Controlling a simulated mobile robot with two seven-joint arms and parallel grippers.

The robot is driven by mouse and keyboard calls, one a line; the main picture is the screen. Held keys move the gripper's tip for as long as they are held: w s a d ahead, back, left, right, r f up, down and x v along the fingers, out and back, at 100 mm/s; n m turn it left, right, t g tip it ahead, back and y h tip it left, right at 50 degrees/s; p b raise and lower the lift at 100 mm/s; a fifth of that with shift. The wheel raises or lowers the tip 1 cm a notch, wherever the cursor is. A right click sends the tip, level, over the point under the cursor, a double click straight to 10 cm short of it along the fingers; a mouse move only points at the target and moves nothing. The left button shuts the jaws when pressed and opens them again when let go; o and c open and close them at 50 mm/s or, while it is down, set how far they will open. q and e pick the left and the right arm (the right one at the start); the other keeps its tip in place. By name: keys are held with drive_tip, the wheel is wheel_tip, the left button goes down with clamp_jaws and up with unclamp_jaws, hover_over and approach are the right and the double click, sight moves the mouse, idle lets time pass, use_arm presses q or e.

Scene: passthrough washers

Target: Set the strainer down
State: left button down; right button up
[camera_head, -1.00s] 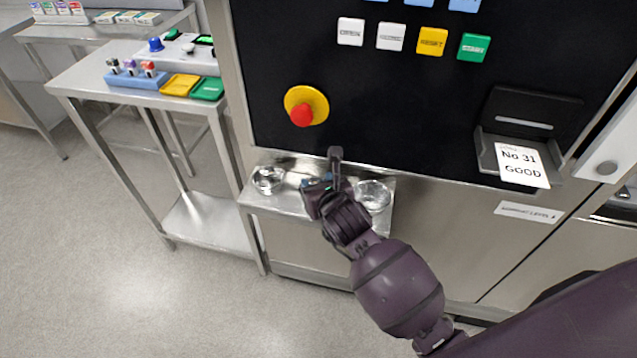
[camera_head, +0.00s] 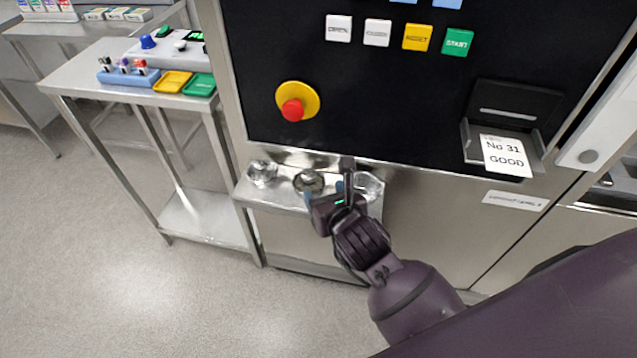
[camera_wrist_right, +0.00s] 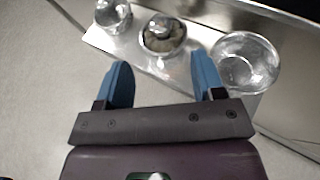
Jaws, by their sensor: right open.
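The strainer (camera_head: 308,182) looks like a small round dark-and-metal piece. It sits on the steel shelf (camera_head: 285,199) below the black panel, between two clear glass dishes. In the right wrist view the strainer (camera_wrist_right: 163,34) stands just beyond the fingertips, apart from them. My right gripper (camera_head: 325,190) is open and empty at the shelf's front edge; its two blue fingers (camera_wrist_right: 160,62) are spread wide in the wrist view. My left gripper is not in view.
One glass dish (camera_head: 262,172) stands left of the strainer and another (camera_head: 369,185) right of it, close to my gripper. The machine's black panel (camera_head: 390,110) rises behind the shelf. A side table (camera_head: 95,75) stands at left. Floor in front is clear.

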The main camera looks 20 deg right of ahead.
drive_tip(key=shift+v, duration=1.35)
drive_tip(key=s+d+r+n+t+h, duration=0.2)
drive_tip(key=d+n+t+h, duration=0.15)
drive_tip(key=d+n, duration=0.35)
drive_tip(key=s+d+f+n+g+y, duration=0.1)
drive_tip(key=s+f+n+g, duration=0.2)
drive_tip(key=n, duration=1.2)
drive_tip(key=s+d+f+n+g+y, duration=0.1)
drive_tip(key=s+f+n+g+y, duration=0.1)
drive_tip(key=s+f+n, duration=0.8)
wheel_tip(320, 180, down, 4)
drive_tip(key=n+g, duration=0.1)
drive_tip(key=n, duration=0.4)
drive_tip(key=shift+s+d+f, duration=0.15)
drive_tip(key=shift+s+d, duration=0.1)
drive_tip(key=shift+d, duration=0.15)
